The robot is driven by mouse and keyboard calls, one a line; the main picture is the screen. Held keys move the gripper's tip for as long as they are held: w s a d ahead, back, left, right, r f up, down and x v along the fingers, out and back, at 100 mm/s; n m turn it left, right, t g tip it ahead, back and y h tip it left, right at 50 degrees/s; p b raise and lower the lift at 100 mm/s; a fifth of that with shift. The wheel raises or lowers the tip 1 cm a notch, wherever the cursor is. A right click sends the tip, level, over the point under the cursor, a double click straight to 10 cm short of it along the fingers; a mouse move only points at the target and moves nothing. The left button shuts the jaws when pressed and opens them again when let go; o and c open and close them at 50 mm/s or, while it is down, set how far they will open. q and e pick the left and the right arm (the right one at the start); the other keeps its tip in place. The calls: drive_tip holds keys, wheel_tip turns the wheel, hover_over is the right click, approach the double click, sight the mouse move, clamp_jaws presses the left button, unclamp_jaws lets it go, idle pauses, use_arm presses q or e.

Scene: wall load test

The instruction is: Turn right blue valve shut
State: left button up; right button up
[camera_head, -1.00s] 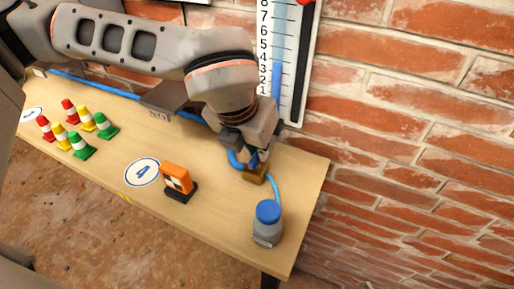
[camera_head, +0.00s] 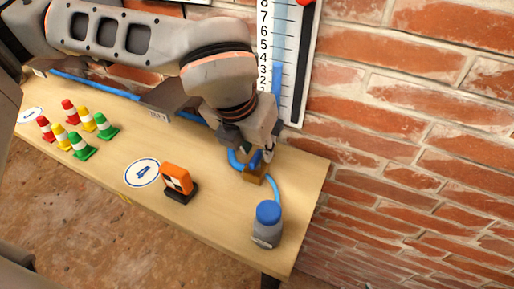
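A brass-coloured valve body (camera_head: 254,173) sits on the table's right part, with blue hose on both sides of it. My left gripper (camera_head: 250,153) points down right over the valve, and its fingers cover the top of it. The valve's blue handle is hidden, so I cannot tell how it is turned. Whether the fingers touch or grip the handle cannot be made out. My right gripper is not in view.
A grey container with a blue lid (camera_head: 268,222) stands near the table's right end. An orange-and-black block (camera_head: 178,181) and several striped cones (camera_head: 82,146) stand left of it. A numbered gauge board (camera_head: 291,62) is on the brick wall (camera_head: 410,130) behind.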

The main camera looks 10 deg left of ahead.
use_arm(q)
drive_tip(key=d+v, duration=0.1)
drive_tip(key=v, duration=0.9)
drive_tip(key=shift+s+a+r, duration=0.2)
drive_tip(key=shift+a+r, duration=0.2)
drive_tip(key=shift+a, duration=0.1)
